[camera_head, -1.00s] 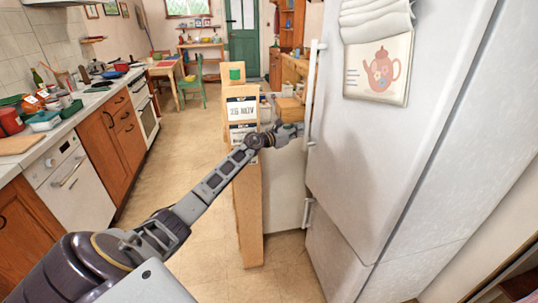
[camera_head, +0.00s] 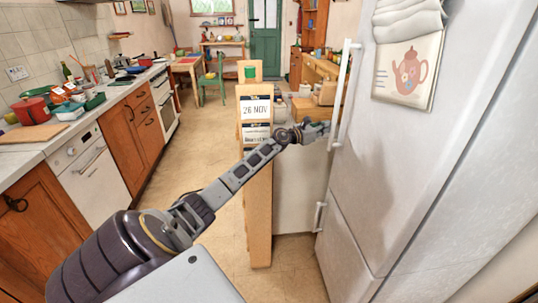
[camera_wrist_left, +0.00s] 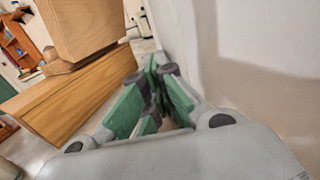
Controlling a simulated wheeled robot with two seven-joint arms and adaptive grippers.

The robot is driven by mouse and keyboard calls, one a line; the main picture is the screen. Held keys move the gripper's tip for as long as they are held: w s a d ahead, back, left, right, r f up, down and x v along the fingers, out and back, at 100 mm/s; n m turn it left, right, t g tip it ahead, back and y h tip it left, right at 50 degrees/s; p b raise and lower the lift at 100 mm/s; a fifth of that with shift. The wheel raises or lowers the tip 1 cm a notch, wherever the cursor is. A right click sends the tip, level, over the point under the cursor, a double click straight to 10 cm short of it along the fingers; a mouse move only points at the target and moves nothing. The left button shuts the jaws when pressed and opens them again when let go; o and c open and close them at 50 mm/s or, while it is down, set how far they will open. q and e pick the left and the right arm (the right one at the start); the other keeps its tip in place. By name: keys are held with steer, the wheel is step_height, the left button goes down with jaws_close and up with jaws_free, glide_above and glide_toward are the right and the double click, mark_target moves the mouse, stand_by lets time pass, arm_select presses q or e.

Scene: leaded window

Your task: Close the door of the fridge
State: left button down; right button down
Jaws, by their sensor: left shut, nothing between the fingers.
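The white fridge (camera_head: 395,150) fills the right side of the head view. Its upper door carries a long white handle (camera_head: 346,95) along its left edge; a shorter handle (camera_head: 320,216) sits on the lower door. I cannot tell how far the upper door stands ajar. My left gripper (camera_head: 320,130) is just left of the lower end of the long handle. In the left wrist view its green-padded fingers (camera_wrist_left: 152,95) are shut and empty, close beside a pale surface on the right. Whether they touch the fridge is unclear. My right gripper is not in view.
A narrow wooden unit (camera_head: 258,215) with a "26 NOV" calendar (camera_head: 256,108) stands left of the fridge, close by my left forearm. Counters with a red pot (camera_head: 31,110) line the left wall. The tiled floor (camera_head: 195,150) between is clear.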

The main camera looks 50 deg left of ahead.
arm_select(q)
steer(key=shift+d+f, duration=0.1)
steer(key=shift+d, duration=0.35)
steer(key=shift+s+d+f, duration=0.1)
steer(key=shift+s+f, duration=0.05)
steer(key=shift+f, duration=0.1)
steer(key=a+v, duration=0.1)
steer(key=v, duration=1.1)
steer(key=shift+r, duration=0.35)
steer(key=shift+a, duration=0.1)
stand_by(0.6)
